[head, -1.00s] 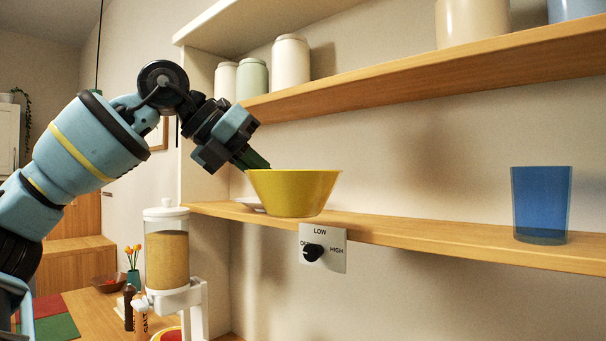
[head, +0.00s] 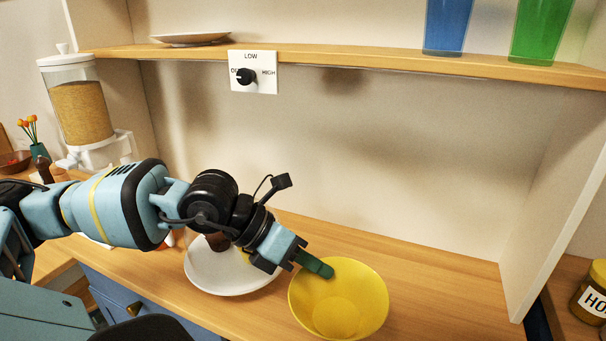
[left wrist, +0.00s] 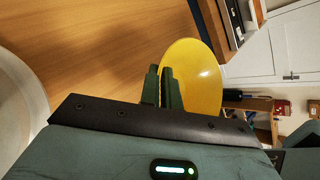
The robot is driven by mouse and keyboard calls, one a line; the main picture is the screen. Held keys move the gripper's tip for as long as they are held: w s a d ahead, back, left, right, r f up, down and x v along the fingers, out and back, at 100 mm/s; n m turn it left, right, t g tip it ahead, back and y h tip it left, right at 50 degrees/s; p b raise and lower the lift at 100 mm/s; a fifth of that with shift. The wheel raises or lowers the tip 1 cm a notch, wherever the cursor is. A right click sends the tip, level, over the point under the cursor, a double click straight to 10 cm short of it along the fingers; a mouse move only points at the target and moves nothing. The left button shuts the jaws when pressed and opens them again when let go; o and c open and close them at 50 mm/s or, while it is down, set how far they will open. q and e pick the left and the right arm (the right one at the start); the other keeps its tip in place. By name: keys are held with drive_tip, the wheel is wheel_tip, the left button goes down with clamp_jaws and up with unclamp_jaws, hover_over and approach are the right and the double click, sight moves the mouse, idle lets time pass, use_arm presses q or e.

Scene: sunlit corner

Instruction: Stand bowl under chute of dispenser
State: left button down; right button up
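The yellow bowl (head: 352,312) is over the wooden counter in the head view, its opening tipped toward me. In the left wrist view the two dark green fingers (left wrist: 162,88) pinch the rim of the bowl (left wrist: 200,85). I cannot tell whether the bowl touches the counter. The dispenser (head: 80,112), a clear container of grain-coloured contents with a white lid and base, stands at the far left. Its chute is not clearly visible. My right gripper is not in view.
A white plate (head: 215,280) lies on the counter (head: 440,265) left of the bowl, partly behind my arm. A shelf (head: 340,60) with blue and green cups runs above. A side panel (head: 560,200) closes the right; counter between it and the bowl is clear.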

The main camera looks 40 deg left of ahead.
sight(348, 312)
use_arm(q)
drive_tip(key=shift+m+g+h, duration=0.6)
drive_tip(key=shift+m, duration=0.3)
drive_tip(key=d+f, duration=0.4)
drive_tip(key=d, duration=0.1)
drive_tip(key=d+f, duration=0.2)
drive_tip(key=shift+d, duration=0.25)
drive_tip(key=shift+a+f, duration=0.15)
drive_tip(key=shift+a, duration=0.05)
drive_tip(key=shift+s+a+f+n+t+y, duration=0.2)
drive_tip(key=shift+a+f, duration=0.15)
drive_tip(key=shift+a, duration=0.3)
drive_tip(key=shift+s+a+f+n+t+y, duration=0.1)
drive_tip(key=shift+a+f+n+y, duration=0.15)
drive_tip(key=shift+a, duration=0.4)
